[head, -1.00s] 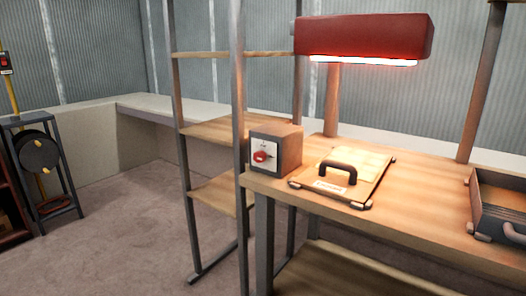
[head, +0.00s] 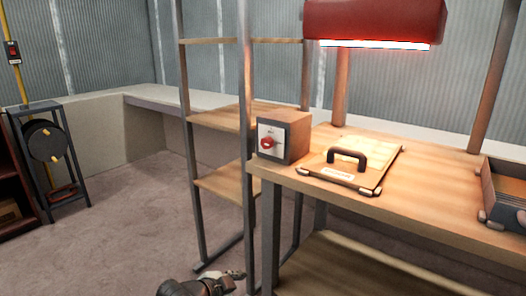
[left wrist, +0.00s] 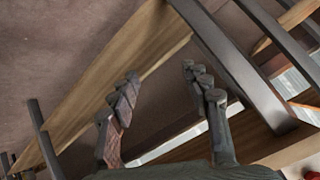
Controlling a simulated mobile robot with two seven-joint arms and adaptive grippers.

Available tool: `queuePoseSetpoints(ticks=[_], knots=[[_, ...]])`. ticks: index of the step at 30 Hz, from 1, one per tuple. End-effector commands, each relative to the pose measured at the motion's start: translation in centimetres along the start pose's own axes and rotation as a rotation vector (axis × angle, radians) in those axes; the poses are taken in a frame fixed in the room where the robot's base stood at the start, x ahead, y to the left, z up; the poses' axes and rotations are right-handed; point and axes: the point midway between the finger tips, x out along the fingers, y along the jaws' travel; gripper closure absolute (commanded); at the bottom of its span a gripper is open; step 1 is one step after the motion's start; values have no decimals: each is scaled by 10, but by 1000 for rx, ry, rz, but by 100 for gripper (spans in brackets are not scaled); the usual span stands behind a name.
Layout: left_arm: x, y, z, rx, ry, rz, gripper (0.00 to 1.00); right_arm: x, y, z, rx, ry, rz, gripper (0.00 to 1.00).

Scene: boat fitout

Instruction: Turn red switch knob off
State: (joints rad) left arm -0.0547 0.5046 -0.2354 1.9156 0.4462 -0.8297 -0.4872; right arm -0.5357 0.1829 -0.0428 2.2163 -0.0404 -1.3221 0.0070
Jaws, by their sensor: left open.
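The red switch knob (head: 268,142) sits on the pale front plate of a grey and brown box (head: 293,136). The box stands at the left end of the wooden workbench (head: 430,200). My left gripper (head: 236,274) shows at the bottom of the head view, low in front of the bench and well below the knob, apart from it. In the left wrist view its two fingers (left wrist: 160,85) are spread with nothing between them. A small red part at that view's lower right edge is too cut off to identify. My right gripper is not in view.
A metal-framed shelf unit (head: 220,120) stands left of the box, its front post (head: 248,100) close beside it. A handled board (head: 350,165) and an open case (head: 505,195) lie on the bench. A red lamp (head: 375,20) hangs above.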

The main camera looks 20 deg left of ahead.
Motion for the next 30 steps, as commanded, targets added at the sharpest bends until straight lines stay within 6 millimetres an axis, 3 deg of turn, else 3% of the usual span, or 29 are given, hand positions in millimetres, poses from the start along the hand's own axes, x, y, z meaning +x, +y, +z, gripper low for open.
queuePoseSetpoints(ticks=[1,3,6,9,12,17,30], knots=[[4,-38,-38,124,107,-37,52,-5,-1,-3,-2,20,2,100],[-2,-82,-86,270,239,-90,52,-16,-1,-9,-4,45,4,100],[-25,-142,-143,440,383,-194,52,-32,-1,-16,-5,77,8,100],[-54,-192,-182,558,474,-304,52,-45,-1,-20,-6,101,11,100],[-79,-227,-206,625,525,-391,52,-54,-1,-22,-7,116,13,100],[-94,-249,-222,662,553,-450,52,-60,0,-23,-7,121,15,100],[-47,-263,-261,660,554,-451,52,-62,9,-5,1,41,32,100]])
